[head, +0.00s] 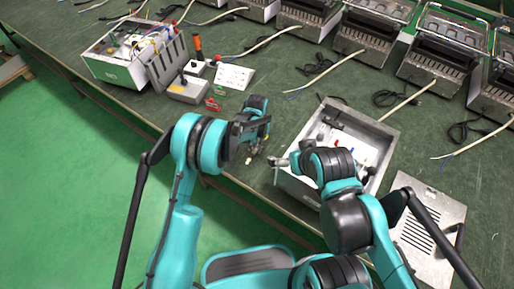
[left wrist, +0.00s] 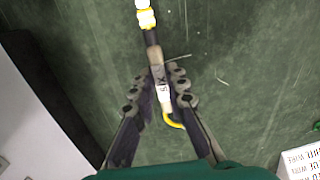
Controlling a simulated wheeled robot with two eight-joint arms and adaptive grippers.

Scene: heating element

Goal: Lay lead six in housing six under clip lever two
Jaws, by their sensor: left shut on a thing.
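My left gripper (head: 257,138) is beside the left wall of an open metal housing (head: 286,184) in the head view. In the left wrist view my left gripper (left wrist: 163,82) is shut on a lead (left wrist: 157,65) with a pale sleeve marked with dark letters that seem to read SIX. A yellow wire bends out at one end and a yellow-white connector is at the other. The lead hangs over the green table. My right gripper (head: 291,156) is at the housing's near left; its jaws are too small to judge. Clip lever two cannot be made out.
A slotted metal panel (head: 428,228) lies right of the housing. Several heaters with cables line the back.

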